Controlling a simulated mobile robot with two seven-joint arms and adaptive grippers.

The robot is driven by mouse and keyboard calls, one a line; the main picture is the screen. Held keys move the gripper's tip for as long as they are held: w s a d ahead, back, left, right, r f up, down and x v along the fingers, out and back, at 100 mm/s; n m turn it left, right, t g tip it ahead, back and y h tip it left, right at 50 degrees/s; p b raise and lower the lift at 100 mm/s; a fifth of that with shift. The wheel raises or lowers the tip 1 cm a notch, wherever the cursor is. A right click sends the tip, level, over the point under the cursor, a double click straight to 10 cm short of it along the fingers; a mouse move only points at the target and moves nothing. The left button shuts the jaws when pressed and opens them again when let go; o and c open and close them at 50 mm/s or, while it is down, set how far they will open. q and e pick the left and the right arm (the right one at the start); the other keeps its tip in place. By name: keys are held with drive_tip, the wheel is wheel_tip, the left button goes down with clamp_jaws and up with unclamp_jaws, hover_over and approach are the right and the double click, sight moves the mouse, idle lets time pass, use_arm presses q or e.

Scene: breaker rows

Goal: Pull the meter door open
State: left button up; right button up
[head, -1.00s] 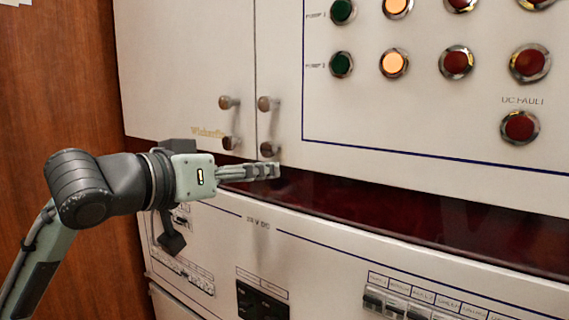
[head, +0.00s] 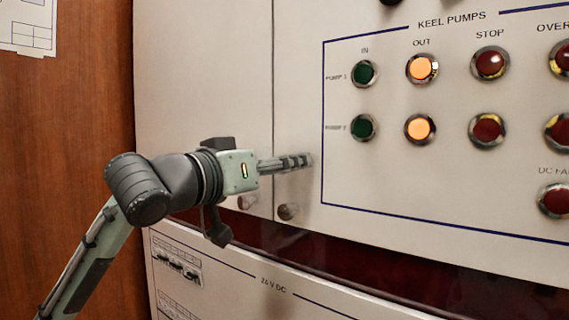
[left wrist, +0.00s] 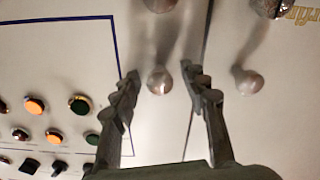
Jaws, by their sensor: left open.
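The pale cabinet front has a left door panel (head: 205,85) and a right panel (head: 298,60) with a seam between them; no meter or meter label is readable on either. Two lower knobs show in the head view, a left one (head: 246,202) and a right one (head: 288,211). My left gripper (head: 300,161) is open in front of the right panel by the seam and hides the upper knobs there. In the left wrist view, one round knob (left wrist: 160,79) appears between the open fingers (left wrist: 160,73), with no clear contact; another knob (left wrist: 248,82) lies outside the right finger.
Green, orange and red pump buttons (head: 421,129) fill the blue-bordered panel at right. A dark red recessed strip (head: 340,262) runs below, above a lower 24 V DC panel (head: 215,262). A wooden wall (head: 70,110) with a posted sheet stands at left.

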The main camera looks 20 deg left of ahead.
use_arm(q)
drive_tip(key=shift+w, duration=0.2)
clamp_jaws()
idle(0.4)
